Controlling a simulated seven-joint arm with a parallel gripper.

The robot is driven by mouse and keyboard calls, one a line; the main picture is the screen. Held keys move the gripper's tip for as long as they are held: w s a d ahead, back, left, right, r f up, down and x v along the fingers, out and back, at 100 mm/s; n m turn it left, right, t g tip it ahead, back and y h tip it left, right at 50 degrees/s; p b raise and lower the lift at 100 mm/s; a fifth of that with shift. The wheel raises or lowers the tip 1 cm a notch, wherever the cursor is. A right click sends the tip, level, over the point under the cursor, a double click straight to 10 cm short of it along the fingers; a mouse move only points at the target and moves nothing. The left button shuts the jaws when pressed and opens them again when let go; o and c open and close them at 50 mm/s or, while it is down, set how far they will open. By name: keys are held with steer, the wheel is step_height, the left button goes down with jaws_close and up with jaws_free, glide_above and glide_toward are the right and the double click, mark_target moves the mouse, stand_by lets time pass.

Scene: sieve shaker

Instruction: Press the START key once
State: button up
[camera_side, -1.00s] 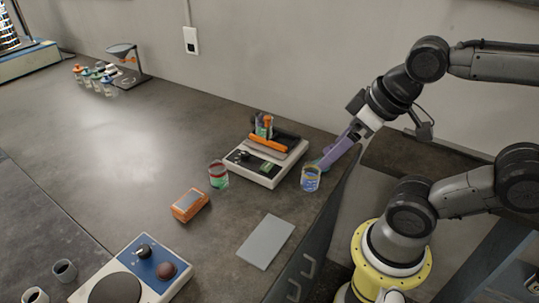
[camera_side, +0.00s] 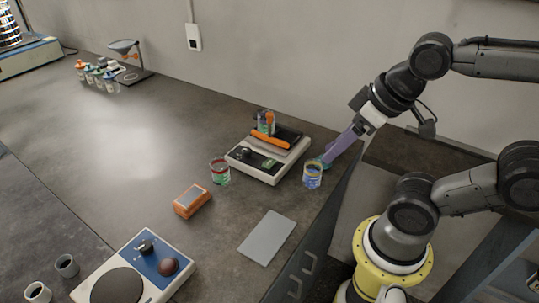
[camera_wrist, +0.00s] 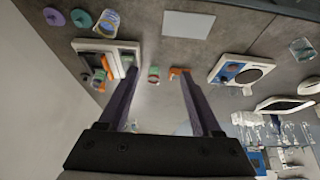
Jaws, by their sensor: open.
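A white bench device (camera_side: 248,166) with a dark top stands in the middle of the bench. Its front panel has a dark knob and a small green patch (camera_side: 269,163); no START lettering is readable, so I cannot tell which part is the key. The device also shows at the upper left in the wrist view (camera_wrist: 93,45). My gripper (camera_side: 328,158) has long purple fingers, to the right of the device and apart from its panel. In the wrist view my gripper (camera_wrist: 158,78) is open, with nothing held between its fingers.
A jar with blue and yellow (camera_side: 312,177) stands near my fingertips, beside a teal disc. A red-and-green jar (camera_side: 219,172) and an orange box (camera_side: 191,201) stand left. A grey sheet (camera_side: 266,238) lies in front. A blue-panelled hotplate (camera_side: 160,262) is at lower left.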

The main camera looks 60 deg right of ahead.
jaws_close()
stand_by(1.4)
